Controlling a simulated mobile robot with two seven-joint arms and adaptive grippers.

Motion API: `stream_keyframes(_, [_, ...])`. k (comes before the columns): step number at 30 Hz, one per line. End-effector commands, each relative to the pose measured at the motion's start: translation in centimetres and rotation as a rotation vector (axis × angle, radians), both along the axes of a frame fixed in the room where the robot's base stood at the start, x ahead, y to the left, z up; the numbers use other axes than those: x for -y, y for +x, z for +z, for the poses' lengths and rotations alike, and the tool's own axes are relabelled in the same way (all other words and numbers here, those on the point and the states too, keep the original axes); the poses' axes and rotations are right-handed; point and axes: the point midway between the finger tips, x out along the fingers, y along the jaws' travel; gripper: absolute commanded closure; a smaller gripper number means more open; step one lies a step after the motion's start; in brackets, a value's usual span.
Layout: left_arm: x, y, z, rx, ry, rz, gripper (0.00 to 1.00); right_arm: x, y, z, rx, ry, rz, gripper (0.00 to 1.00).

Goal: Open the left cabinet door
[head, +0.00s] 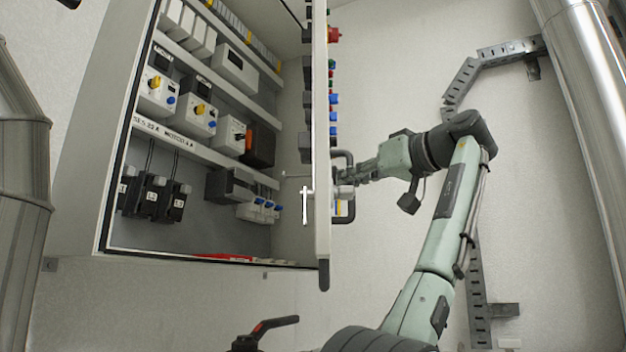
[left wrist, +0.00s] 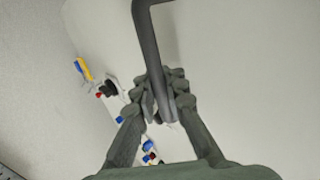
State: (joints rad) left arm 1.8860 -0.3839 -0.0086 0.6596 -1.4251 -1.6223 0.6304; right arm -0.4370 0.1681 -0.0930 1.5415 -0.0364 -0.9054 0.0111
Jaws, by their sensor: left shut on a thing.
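The cabinet (head: 75,200) stands open on the left in the head view. Its door (head: 321,130) is swung out and shows almost edge-on, hinged side not clear. A dark bent bar handle (head: 345,213) sits on the door's outer face; it also shows in the left wrist view (left wrist: 147,40). My left gripper (head: 345,178) is at the handle, on the right side of the door. In the left wrist view its fingers (left wrist: 162,108) are shut around the bar, partly hiding it.
Inside the cabinet are shelves of switches, relays and black breakers (head: 152,195). Coloured buttons (head: 333,98) stick out from the door. A grey cable tray (head: 478,280) and a large metal pipe (head: 585,130) are at right.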

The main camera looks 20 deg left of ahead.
Motion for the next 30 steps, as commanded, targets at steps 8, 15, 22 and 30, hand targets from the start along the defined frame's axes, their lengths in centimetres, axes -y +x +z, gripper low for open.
stream_keyframes(8, [1.4,0.3,0.2,0.007,0.005,0.014,1.0,0.2,0.0,0.1,0.0,-0.003,0.001,0.6])
stream_keyframes(15, [1.4,0.2,0.1,0.006,0.003,0.013,1.0,0.8,0.0,0.1,0.0,-0.012,0.005,0.6])
stream_keyframes(22, [1.4,0.3,0.0,0.004,0.002,0.013,0.79,1.0,0.0,0.1,0.0,-0.017,0.007,0.6])
stream_keyframes(30, [2.0,0.1,0.0,0.004,0.003,0.011,0.79,0.6,-0.2,0.0,-0.004,-0.008,0.002,0.6])
